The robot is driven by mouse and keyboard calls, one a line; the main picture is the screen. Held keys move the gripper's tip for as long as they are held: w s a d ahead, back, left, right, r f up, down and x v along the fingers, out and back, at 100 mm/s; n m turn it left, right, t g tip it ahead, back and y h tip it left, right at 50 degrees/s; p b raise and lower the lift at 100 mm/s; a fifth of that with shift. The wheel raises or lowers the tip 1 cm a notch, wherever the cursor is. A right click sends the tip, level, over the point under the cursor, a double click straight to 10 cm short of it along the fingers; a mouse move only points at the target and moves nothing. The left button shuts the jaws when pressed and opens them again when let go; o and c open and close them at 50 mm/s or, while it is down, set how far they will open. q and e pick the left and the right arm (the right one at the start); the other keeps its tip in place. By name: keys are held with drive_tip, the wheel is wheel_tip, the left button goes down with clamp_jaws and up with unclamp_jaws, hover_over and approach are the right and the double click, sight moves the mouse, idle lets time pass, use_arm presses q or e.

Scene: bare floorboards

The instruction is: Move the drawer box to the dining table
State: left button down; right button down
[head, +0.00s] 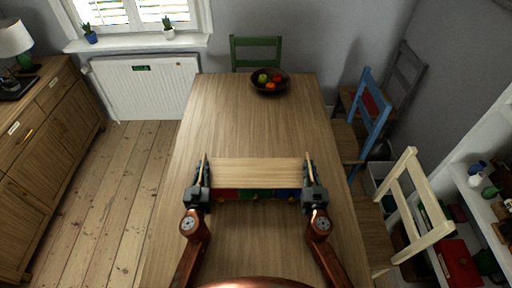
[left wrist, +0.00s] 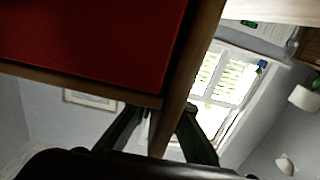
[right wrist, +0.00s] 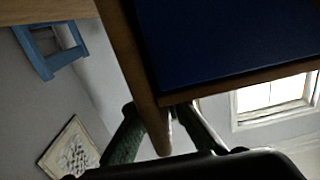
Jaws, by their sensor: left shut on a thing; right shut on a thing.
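The drawer box (head: 255,172) has a pale wooden top and red, green and blue drawer fronts facing me. It is level over the near middle of the wooden dining table (head: 250,115); I cannot tell whether it touches the tabletop. My left gripper (head: 204,172) is shut on its left side panel, and my right gripper (head: 307,172) is shut on its right side panel. The left wrist view shows the red drawer front (left wrist: 90,40) close up. The right wrist view shows the blue drawer front (right wrist: 230,40). The box's underside contact is hidden.
A dark fruit bowl (head: 270,83) stands at the table's far end. A green chair (head: 255,45) is behind the table; blue (head: 368,115) and cream (head: 415,215) chairs stand along its right side. A sideboard (head: 45,150) is at left. The tabletop between box and bowl is clear.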

sight(200, 184)
use_arm(q)
drive_tip(key=c, duration=2)
unclamp_jaws()
drive_tip(key=shift+c, duration=0.2)
use_arm(e)
drive_tip(key=c, duration=2)
unclamp_jaws()
drive_tip(key=shift+c, duration=0.2)
use_arm(q)
drive_tip(key=shift+s, duration=0.1)
use_arm(e)
drive_tip(key=s, duration=1.2)
drive_tip(key=shift+s, duration=0.1)
use_arm(q)
drive_tip(key=s, duration=1.1)
drive_tip(key=shift+s, duration=0.4)
drive_tip(key=shift+r, duration=0.1)
use_arm(e)
drive_tip(key=shift+r, duration=0.1)
